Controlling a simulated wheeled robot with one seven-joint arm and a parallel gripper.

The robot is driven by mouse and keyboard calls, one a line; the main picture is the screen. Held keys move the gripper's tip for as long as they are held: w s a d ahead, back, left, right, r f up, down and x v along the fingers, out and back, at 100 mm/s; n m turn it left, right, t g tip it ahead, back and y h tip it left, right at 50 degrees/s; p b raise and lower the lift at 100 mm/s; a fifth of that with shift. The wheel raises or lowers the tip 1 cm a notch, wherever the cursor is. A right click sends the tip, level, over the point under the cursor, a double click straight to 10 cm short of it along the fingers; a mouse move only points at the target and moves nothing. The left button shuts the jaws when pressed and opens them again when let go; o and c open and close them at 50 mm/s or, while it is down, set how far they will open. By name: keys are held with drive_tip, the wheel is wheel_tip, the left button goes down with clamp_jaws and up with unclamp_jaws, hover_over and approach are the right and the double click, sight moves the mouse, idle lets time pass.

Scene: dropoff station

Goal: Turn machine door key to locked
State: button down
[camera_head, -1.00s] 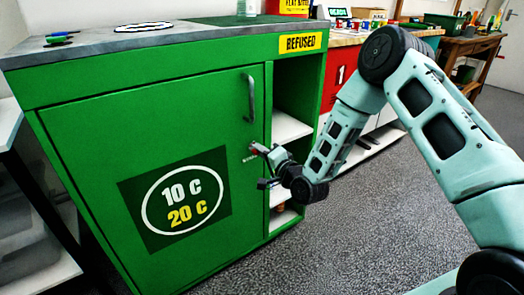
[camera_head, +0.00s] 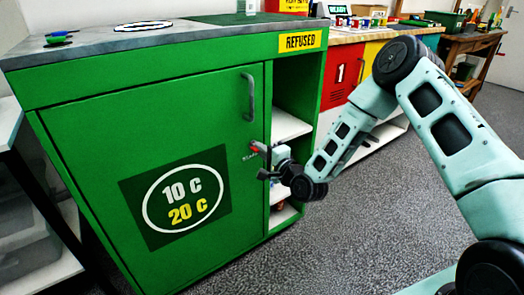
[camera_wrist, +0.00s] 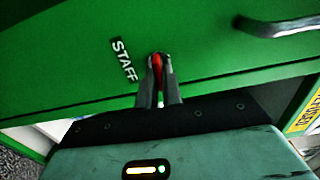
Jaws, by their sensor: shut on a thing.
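The green machine door (camera_head: 95,140) is shut, with a curved grey handle (camera_head: 249,97) near its upper right corner. In the wrist view a red key (camera_wrist: 157,66) sits at the door face, just right of a white "STAFF" label (camera_wrist: 124,59). My gripper (camera_wrist: 159,70) is shut on the red key, one finger on each side of it. In the head view my gripper (camera_head: 257,160) is at the door's right edge, below the handle. The fingers hide most of the key and its lock, so I cannot tell the key's angle well.
Open shelves (camera_head: 290,125) stand right of the door under a yellow "REFUSED" sign (camera_head: 300,41). The handle (camera_wrist: 280,27) is at upper right in the wrist view. A red cabinet (camera_head: 340,75) stands farther right. The grey floor (camera_head: 400,190) is clear.

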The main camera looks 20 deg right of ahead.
drive_tip(key=c, duration=1.6)
unclamp_jaws()
drive_tip(key=shift+o, duration=0.2)
drive_tip(key=p+v, duration=0.1)
drive_tip(key=v, duration=1.6)
drive_tip(key=shift+s+p, duration=0.2)
drive_tip(key=shift+p, duration=0.2)
